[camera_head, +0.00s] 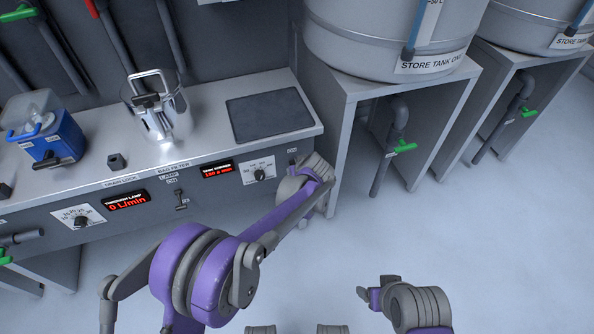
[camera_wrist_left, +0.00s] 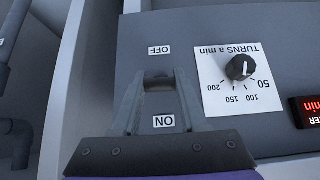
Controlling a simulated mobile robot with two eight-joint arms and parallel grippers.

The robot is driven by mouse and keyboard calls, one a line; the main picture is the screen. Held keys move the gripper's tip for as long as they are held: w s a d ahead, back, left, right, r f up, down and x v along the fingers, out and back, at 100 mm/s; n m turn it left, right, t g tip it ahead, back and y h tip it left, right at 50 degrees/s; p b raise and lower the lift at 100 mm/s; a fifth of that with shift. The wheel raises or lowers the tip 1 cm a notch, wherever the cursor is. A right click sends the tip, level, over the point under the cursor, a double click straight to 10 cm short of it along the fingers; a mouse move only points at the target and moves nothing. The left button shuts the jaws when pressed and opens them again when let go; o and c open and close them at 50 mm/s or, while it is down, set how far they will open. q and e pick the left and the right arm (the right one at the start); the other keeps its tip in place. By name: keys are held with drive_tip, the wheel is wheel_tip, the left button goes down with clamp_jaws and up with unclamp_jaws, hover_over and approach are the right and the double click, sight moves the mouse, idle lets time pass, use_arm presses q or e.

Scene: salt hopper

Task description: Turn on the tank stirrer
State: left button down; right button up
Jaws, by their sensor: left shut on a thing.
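The stirrer's red display (camera_head: 217,170) is lit and appears to read 150, beside a round speed dial (camera_head: 259,174) on the counter's front panel. In the left wrist view the dial (camera_wrist_left: 240,67) is upside down on its white "TURNS a min" plate. My left gripper (camera_wrist_left: 158,82) is at the panel between the OFF label (camera_wrist_left: 159,50) and the ON label (camera_wrist_left: 164,121), shut on the small switch (camera_wrist_left: 158,77) there. The fingers hide most of that switch. My right gripper (camera_head: 375,290) is open and empty above the floor.
A lamp switch (camera_head: 181,200) and a flow display (camera_head: 126,199) are further left on the panel. A metal jug (camera_head: 158,110), a blue device (camera_head: 52,140) and a dark mat (camera_head: 268,115) are on the counter. Tank stands are to the right; the floor before them is clear.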

idle(0.5)
use_arm(q)
drive_tip(key=shift+c, duration=2.2)
unclamp_jaws()
drive_tip(key=shift+r, duration=0.1)
drive_tip(key=p+v, duration=0.2)
drive_tip(key=v, duration=0.8)
drive_tip(key=shift+r, duration=0.3)
drive_tip(key=shift+s, duration=0.15)
